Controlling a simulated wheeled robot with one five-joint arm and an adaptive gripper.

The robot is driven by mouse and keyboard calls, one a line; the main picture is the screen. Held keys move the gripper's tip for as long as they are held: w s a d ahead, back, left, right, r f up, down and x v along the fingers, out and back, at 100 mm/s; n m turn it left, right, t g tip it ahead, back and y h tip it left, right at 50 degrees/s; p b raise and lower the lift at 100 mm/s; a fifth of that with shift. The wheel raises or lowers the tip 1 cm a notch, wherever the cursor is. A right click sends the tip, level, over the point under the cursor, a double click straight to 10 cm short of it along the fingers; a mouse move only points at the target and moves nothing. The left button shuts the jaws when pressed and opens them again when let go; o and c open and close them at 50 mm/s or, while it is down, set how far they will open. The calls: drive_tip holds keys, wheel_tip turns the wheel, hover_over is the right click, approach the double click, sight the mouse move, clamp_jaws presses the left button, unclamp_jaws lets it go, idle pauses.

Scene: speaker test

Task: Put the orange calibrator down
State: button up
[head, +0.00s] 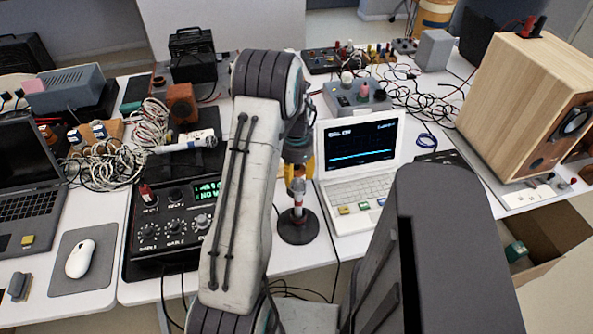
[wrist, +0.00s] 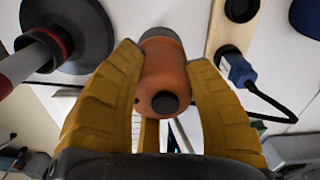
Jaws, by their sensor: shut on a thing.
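The orange calibrator (wrist: 165,78), a short cylinder with a grey end and a dark round knob, sits between the two yellow fingers of my gripper (wrist: 164,58) in the wrist view. The fingers are shut on it. A stand with a round dark base (head: 298,228) and a red-and-white post is close to my gripper. It also shows at upper left in the wrist view (wrist: 88,22).
A white laptop (head: 362,150) with a blue trace stands right of my gripper. A black amplifier (head: 165,240) with green digits is left of my arm. A wooden speaker (head: 510,95) stands at right. Tangled cables (head: 110,160) lie at left. Bare white table shows around the stand.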

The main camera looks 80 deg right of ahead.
drive_tip(key=shift+f, duration=0.25)
drive_tip(key=shift+f, duration=0.2)
drive_tip(key=o, duration=1.2)
drive_tip(key=shift+r, duration=0.15)
